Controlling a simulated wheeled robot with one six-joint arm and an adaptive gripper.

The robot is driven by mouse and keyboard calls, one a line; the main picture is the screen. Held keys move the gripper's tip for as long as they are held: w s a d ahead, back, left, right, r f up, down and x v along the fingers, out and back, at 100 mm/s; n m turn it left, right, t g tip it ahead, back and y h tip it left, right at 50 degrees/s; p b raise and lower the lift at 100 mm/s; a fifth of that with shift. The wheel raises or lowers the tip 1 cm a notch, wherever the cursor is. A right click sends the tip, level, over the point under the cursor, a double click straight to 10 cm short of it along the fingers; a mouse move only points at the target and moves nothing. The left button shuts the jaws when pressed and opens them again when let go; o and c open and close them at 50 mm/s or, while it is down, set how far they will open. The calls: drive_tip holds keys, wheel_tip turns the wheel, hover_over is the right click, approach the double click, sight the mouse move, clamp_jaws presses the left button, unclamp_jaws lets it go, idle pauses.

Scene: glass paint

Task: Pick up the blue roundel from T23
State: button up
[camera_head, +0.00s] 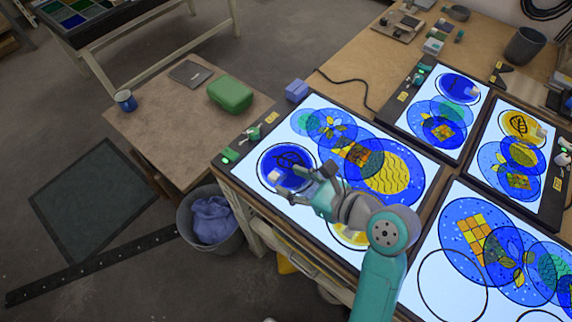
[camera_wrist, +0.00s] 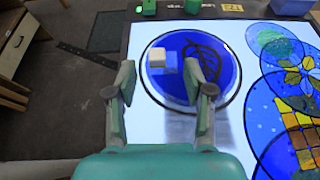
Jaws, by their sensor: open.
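The blue roundel (camera_head: 285,160) with a dark leaf drawing lies inside a black ring at the left end of the nearest left light table (camera_head: 239,180). In the wrist view, the roundel (camera_wrist: 215,62) shows a small pale block (camera_wrist: 157,56) near its left edge. My gripper (camera_head: 309,183) is open and empty above the roundel's near side. In the wrist view its two fingers (camera_wrist: 159,68) stand on either side of the block's line, apart from it. The yellow label (camera_wrist: 232,8) on the frame is too small to read surely.
Overlapping blue and yellow roundels (camera_head: 392,172) lie right of it on the same lit panel. More light tables (camera_head: 440,110) stand to the right. A wooden side table (camera_head: 160,120) holds a green box (camera_head: 230,94) and a blue mug (camera_head: 125,100). A bin (camera_head: 212,222) stands below.

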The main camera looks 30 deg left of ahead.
sight(277, 177)
drive_tip(key=x, duration=0.5)
drive_tip(key=shift+s+d+f, duration=0.1)
drive_tip(key=shift+s+f, duration=0.05)
drive_tip(key=shift+f, duration=0.05)
clamp_jaws()
